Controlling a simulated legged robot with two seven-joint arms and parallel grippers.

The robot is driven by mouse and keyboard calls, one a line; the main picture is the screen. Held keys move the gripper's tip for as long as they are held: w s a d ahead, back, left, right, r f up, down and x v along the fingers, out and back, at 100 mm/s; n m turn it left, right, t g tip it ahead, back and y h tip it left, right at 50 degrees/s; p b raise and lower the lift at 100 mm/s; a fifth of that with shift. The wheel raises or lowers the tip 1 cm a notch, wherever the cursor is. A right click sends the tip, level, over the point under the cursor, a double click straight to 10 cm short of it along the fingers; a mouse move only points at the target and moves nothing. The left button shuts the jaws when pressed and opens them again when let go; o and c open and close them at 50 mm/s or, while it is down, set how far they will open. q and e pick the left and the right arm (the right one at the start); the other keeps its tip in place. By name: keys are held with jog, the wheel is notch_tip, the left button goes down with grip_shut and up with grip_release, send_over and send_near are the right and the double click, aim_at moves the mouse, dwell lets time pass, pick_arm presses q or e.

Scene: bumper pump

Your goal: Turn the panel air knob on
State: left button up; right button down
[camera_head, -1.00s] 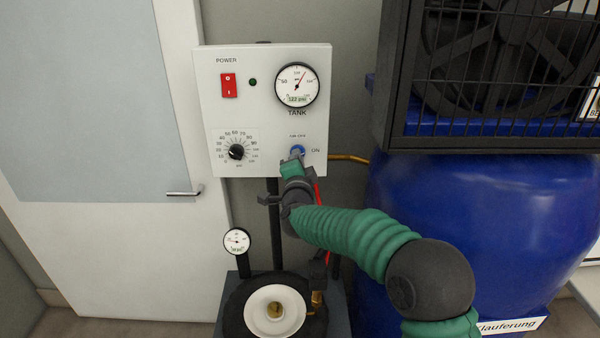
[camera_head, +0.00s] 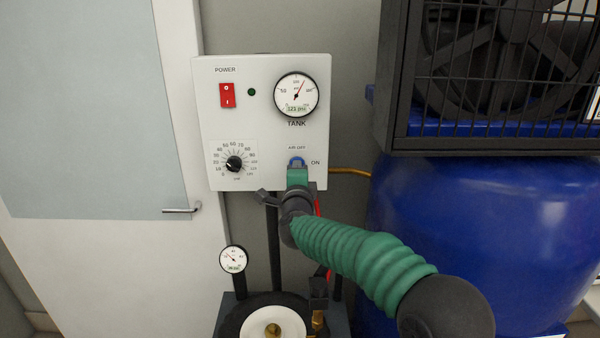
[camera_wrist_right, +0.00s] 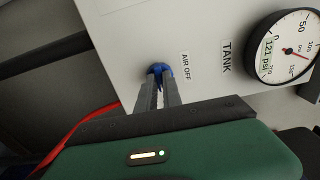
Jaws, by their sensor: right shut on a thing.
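The white control panel (camera_head: 260,75) stands upright in the middle of the head view. Its blue air knob (camera_head: 296,160) is at the lower right of the panel, beside the word ON. My right gripper (camera_head: 297,172) reaches up to it from below and covers part of it. In the right wrist view the blue knob (camera_wrist_right: 159,69) sits between the two grey fingertips (camera_wrist_right: 158,84), which are shut on it. The label AIR OFF (camera_wrist_right: 186,66) is next to it. My left gripper is not in view.
The panel also carries a red power switch (camera_head: 227,95), a black dial (camera_head: 234,164) and a tank gauge (camera_head: 296,94). A blue tank (camera_head: 450,220) under a black caged fan (camera_head: 490,80) stands at the right. A small gauge (camera_head: 233,259) and a round base are below.

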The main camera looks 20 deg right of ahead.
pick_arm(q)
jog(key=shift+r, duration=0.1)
pick_arm(e)
jog(key=shift+r, duration=0.8)
jog(key=c, duration=1.3)
grip_release()
jog(key=shift+a, duration=0.1)
jog(key=shift+o, duration=1.2)
jog(key=shift+s+a+f, duration=0.1)
jog(key=shift+a+f, duration=0.1)
jog(key=shift+f, duration=0.1)
jog(key=shift+o, duration=0.8)
jog(key=shift+s+a+f+b, duration=0.3)
jog(key=shift+s+f+b, duration=0.1)
jog(key=shift+s, duration=0.1)
jog(key=shift+s+a+f+b, duration=0.25)
jog(key=shift+s+f+b, duration=0.1)
jog(key=shift+s+b, duration=0.1)
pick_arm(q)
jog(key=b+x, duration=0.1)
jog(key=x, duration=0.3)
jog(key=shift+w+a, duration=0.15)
pick_arm(e)
jog(key=d+v, duration=0.1)
jog(key=v, duration=1.3)
jog(key=shift+s+r, duration=0.25)
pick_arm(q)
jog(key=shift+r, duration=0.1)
